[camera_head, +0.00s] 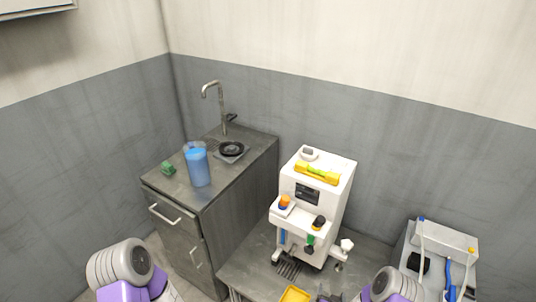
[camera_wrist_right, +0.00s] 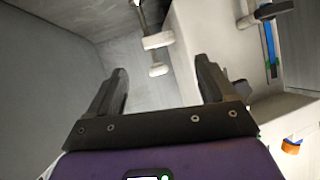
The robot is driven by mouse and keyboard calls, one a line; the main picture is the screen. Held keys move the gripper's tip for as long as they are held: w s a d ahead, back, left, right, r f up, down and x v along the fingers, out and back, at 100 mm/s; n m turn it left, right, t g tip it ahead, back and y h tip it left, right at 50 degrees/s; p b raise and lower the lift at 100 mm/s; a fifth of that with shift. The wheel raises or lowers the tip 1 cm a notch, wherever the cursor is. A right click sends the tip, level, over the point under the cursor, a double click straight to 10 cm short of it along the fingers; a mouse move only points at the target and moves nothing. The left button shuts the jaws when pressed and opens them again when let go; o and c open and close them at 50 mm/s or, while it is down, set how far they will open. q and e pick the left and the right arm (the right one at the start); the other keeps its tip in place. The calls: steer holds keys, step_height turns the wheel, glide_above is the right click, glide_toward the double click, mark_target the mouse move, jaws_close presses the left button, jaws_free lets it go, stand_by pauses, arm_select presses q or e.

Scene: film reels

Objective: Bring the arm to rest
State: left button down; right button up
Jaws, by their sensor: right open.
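My right gripper (camera_wrist_right: 162,78) shows in the right wrist view with its two dark fingers wide apart. It is open and nothing is between the fingers. Beyond it are grey surfaces and pale parts of equipment, seen at a slant. In the head view only a rounded grey and purple part of my right arm shows at the bottom right. A similar part of my left arm shows at the bottom left. My left gripper is out of view.
A white machine (camera_head: 330,205) with a yellow item (camera_head: 317,173) on top stands on a grey table (camera_head: 247,270). Left of it is a sink cabinet (camera_head: 215,215) with a blue container (camera_head: 198,168) and a green sponge (camera_head: 168,168). A grey box (camera_head: 455,240) is at right.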

steer(key=s+a+r+n+g+y+p, duration=0.1)
steer(key=s+a+r+g+y, duration=0.1)
steer(key=s, duration=0.6)
steer(key=s+a+r+g+y+p, duration=0.1)
steer(key=s+a+r+g+y, duration=0.2)
steer(key=s+a+g, duration=0.3)
steer(key=s+a+r+n+g+y+p, duration=0.1)
steer(key=s+a+r+g+y+p, duration=0.1)
steer(key=s+a, duration=0.4)
steer(key=s+r+g, duration=0.1)
steer(key=s+r, duration=0.1)
steer(key=s, duration=0.1)
steer(key=shift+s+n+g+y, duration=0.3)
steer(key=shift+g, duration=0.1)
steer(key=shift+a+r, duration=0.1)
